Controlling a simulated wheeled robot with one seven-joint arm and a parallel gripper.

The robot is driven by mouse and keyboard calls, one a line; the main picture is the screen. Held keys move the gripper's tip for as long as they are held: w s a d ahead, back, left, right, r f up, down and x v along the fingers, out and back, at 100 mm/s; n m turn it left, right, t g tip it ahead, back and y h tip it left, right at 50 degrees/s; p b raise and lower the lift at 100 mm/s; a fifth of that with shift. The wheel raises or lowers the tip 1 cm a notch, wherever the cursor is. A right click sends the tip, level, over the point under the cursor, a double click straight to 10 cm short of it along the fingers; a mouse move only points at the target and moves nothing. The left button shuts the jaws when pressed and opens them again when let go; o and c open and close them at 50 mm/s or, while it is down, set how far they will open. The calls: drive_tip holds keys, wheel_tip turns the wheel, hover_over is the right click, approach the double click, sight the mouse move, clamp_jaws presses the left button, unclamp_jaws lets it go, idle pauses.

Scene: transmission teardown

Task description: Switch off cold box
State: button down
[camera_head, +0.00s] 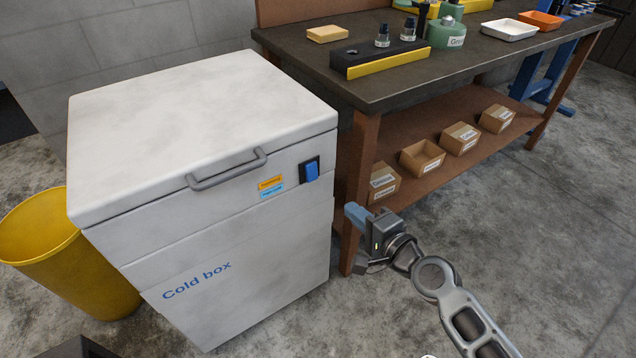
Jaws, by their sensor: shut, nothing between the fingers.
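The cold box (205,240) is a white chest with its name in blue on the front. Its lid (190,120) is shut, with a grey handle (228,170) at the front edge. A blue rocker switch (312,171) in a black frame sits at the upper right of the front, beside an orange and a blue label (271,187). Which way the rocker is tipped is too small to tell. My gripper (352,214) is shut and empty. It appears to the right of and lower than the switch in the picture, apart from it, in front of the workbench leg.
A dark-topped workbench (420,80) stands right of the cold box, with cardboard boxes (422,157) on its lower shelf. A yellow bin (70,255) stands at the left. The grey floor (540,240) at the right is clear.

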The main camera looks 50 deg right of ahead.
sight(312, 177)
drive_tip(key=x, duration=1.4)
drive_tip(key=shift+p, duration=0.4)
drive_tip(key=shift+f, duration=0.1)
